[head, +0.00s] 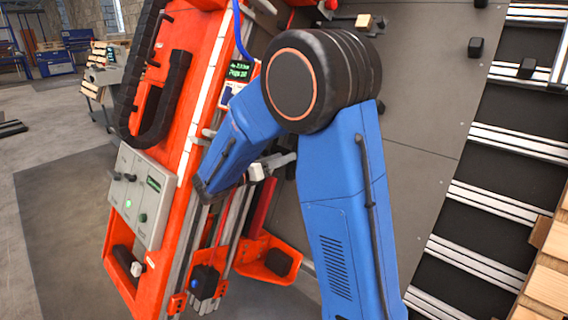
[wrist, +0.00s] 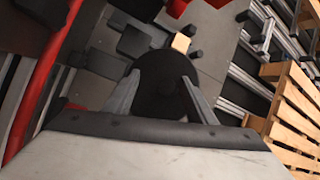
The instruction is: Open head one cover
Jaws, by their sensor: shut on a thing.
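In the wrist view my gripper (wrist: 160,78) has its two grey fingers on either side of a dark rounded part (wrist: 165,85), and it is shut on this part. I cannot tell whether this part belongs to the head one cover. In the head view my blue arm hides the fingers and what they hold. The orange gantry frame (head: 212,58) stands tilted at the left of my arm. No cover or number for head one can be made out there.
A grey control box (head: 141,197) with a green light is on the orange frame. A small display (head: 240,70) sits close to my arm. A black cable chain (head: 160,105) runs along the frame. Wooden pallets (head: 548,275) and conveyor rails are at the right.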

